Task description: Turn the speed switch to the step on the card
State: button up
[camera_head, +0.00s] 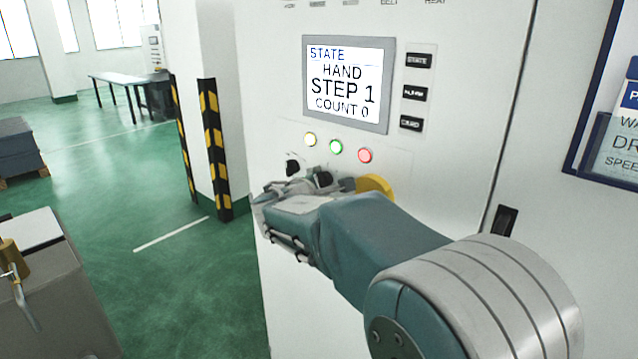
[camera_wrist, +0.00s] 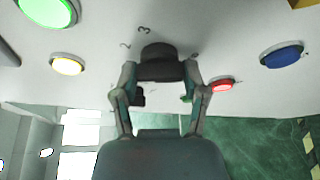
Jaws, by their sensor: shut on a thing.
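The speed switch is a black round knob (camera_wrist: 160,62) on the white panel, with the digits 2 and 3 printed beside it. My gripper (camera_wrist: 161,76) is shut on the knob, one finger on each side. In the head view my gripper (camera_head: 292,192) is at the panel below the lamps, and its own fingers hide much of the switch. The display (camera_head: 345,85) reads HAND, STEP 1, COUNT 0. The card (camera_head: 620,130) is cut off at the right edge. Its SPEED line shows only in part, and its step number is out of view.
Yellow, green and red lamps (camera_head: 337,147) sit under the display. A yellow round part (camera_head: 375,185) is close beside my gripper. In the wrist view a blue button (camera_wrist: 282,55) and a red button (camera_wrist: 222,85) lie right of the knob. Striped posts (camera_head: 213,145) stand left.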

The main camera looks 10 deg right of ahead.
jog(key=shift+f+n+g, duration=0.2)
jog(key=shift+n+g, duration=0.5)
jog(key=shift+n, duration=0.5)
jog(key=o, duration=1.2)
jog(key=shift+w, duration=0.1)
jog(key=shift+c, duration=0.2)
jog(key=shift+r, duration=0.15)
jog(key=shift+s+a, duration=0.15)
jog(key=shift+s, duration=0.05)
jog(key=v, duration=1.1)
jog(key=shift+a, duration=0.25)
